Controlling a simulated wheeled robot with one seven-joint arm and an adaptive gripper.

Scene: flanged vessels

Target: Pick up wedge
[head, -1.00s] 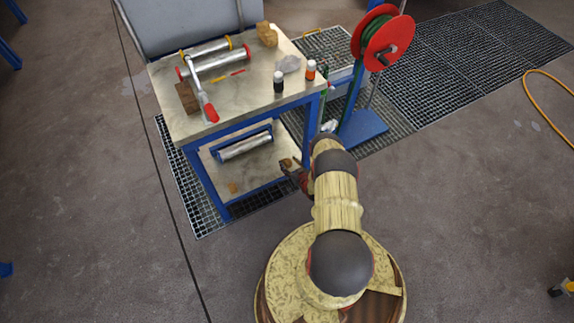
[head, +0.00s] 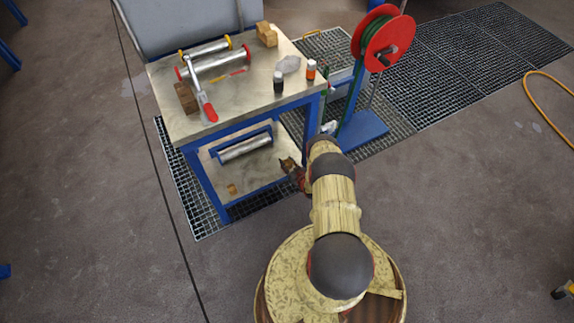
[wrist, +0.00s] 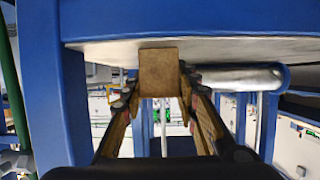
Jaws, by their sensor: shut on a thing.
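My gripper (head: 291,169) is at the right front edge of the workbench's lower shelf (head: 262,172). In the wrist view my gripper (wrist: 159,88) is shut on a small brown wooden wedge (wrist: 159,72), which sits between the fingertips. Its flat face shows, so its taper cannot be seen. In the head view the held wedge is small and hard to tell from the dark fingers. Another small wooden piece (head: 232,189) lies at the left front of the lower shelf.
A metal roller (head: 244,147) lies on the lower shelf. The workbench top (head: 235,100) holds wooden blocks (head: 186,97), rollers, a red-handled tool (head: 208,108) and small bottles (head: 278,82). A blue bench leg (wrist: 37,75) is close at left in the wrist view. A red reel stand (head: 388,43) stands right.

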